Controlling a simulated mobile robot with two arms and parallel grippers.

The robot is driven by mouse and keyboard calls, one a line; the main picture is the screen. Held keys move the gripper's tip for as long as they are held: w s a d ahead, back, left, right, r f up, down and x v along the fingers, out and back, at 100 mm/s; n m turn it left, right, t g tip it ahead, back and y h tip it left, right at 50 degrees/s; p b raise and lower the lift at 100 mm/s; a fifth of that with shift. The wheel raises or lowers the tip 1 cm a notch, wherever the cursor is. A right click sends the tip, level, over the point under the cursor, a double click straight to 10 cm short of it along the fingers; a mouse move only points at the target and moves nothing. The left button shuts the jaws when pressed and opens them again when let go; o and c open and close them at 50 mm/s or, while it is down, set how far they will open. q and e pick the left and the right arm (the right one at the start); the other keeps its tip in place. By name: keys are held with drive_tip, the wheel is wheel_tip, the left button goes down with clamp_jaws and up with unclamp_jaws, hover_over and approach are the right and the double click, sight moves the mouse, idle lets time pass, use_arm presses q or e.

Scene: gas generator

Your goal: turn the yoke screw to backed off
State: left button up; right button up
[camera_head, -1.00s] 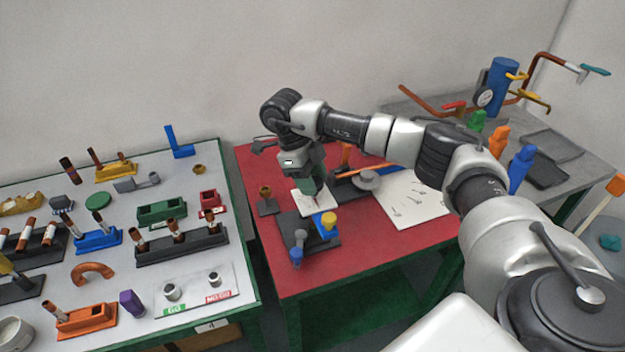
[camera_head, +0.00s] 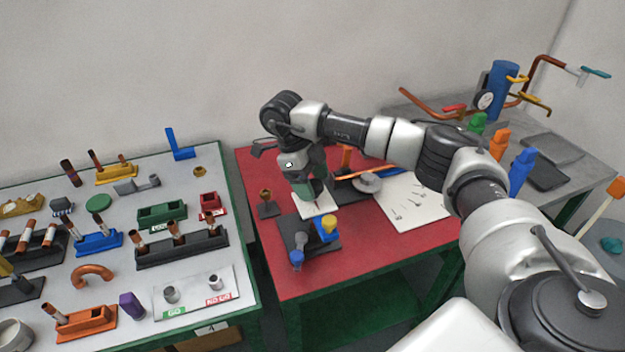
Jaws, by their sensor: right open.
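My right gripper (camera_head: 316,199) reaches over the red table (camera_head: 265,225), pointing down at a small white plate (camera_head: 325,206). Its fingers are small and partly hidden by its own green body; it is open. I cannot tell whether it touches anything. In front of it, a dark base (camera_head: 287,223) carries a blue-topped part (camera_head: 297,258) and a yellow knob on a blue body (camera_head: 328,227). I cannot clearly pick out the yoke screw; it may be small or hidden by the gripper. My left gripper is not in view.
A small brass-coloured part on a dark base (camera_head: 267,196) stands left of the gripper. A white sheet with marks (camera_head: 415,212) lies to the right, near a grey disc (camera_head: 368,182). The left table (camera_head: 215,255) is crowded with coloured fixtures. The red table's front right is clear.

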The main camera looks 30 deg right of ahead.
drive_tip(key=v, duration=1)
drive_tip(key=shift+r+p, duration=0.35)
drive_tip(key=shift+w+a, duration=0.1)
drive_tip(key=shift+w, duration=0.05)
